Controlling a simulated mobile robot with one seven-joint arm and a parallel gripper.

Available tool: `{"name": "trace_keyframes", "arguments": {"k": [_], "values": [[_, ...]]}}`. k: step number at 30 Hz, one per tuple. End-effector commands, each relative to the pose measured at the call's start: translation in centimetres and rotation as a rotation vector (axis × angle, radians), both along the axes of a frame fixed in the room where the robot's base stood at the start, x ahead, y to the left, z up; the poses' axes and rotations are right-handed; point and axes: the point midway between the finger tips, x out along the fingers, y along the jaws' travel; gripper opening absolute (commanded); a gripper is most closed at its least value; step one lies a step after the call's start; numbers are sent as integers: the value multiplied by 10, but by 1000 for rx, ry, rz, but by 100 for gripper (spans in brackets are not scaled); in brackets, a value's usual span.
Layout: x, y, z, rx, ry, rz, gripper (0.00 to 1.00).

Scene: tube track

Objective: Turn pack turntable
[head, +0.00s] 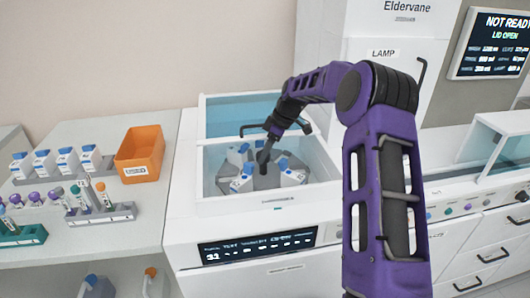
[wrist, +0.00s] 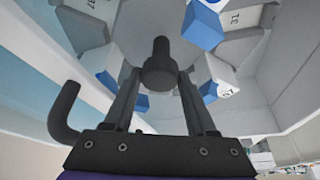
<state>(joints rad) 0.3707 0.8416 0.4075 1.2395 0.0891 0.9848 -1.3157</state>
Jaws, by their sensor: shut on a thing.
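The pack turntable (head: 264,183) is a grey disc in the open basin of a white machine, holding several white packs with blue caps (head: 242,181). In the wrist view its grey surface (wrist: 137,52) fills the upper middle, with numbered, blue-ended packs (wrist: 219,84) around it. A dark central knob (wrist: 160,70) stands up from the disc. My gripper (head: 267,143) reaches down into the basin over the middle of the turntable. In the wrist view the two fingers of my gripper (wrist: 158,90) are shut on the knob from both sides. My arm and gripper hide part of the disc.
The machine's clear lid (head: 240,115) stands raised behind the basin, and the basin walls (head: 208,165) surround the turntable closely. A bench on the left holds an orange bin (head: 140,153), white bottles and tube racks (head: 100,213). A screen (head: 490,45) reads NOT READY, LID OPEN.

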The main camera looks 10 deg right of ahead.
Motion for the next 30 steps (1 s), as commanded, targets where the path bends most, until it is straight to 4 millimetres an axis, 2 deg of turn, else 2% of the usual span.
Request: {"name": "trace_keyframes", "arguments": {"k": [1, 2, 6, 7, 15, 19, 23, 30], "values": [[0, 0, 1, -1, -1, -2, 0], [0, 0, 1, -1, -1, -2, 58], [0, 0, 0, -1, -1, -2, 84], [0, 0, 0, -1, -1, -2, 87], [0, -1, 1, -1, -1, -2, 87], [-1, -5, 11, -1, -4, -3, 87], [-4, -13, 34, -2, -6, -4, 87], [-14, -34, 89, -1, -5, -2, 87]]}}
